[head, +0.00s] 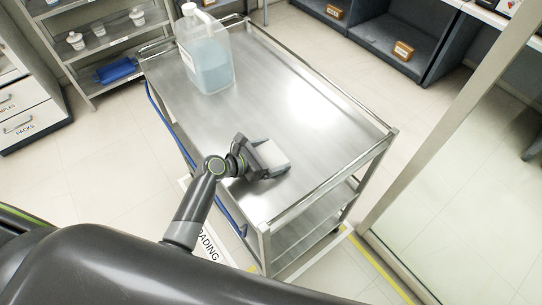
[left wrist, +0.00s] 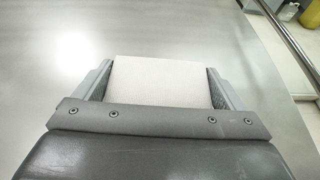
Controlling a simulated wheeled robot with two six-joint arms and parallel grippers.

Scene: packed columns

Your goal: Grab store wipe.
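The wipe (head: 273,154) is a white, flat-topped block at the near part of the steel cart's top. In the left wrist view the wipe (left wrist: 160,80) fills the space between the two grey fingers, and no bare steel shows between it and them. My left gripper (head: 268,158) is low over the cart top with a finger on each side of the wipe and appears shut on it. The wipe's near end is hidden by the gripper body. Whether its underside touches the cart is hard to tell. My right gripper is not in view.
The steel cart (head: 310,150) has raised side rails and lower shelves. A large clear jug (head: 207,62) of bluish liquid stands at its far end. Shelves with white cups (head: 76,41) and a blue item (head: 116,70) are behind left. A glass panel (head: 470,190) stands right. The cart's middle is clear.

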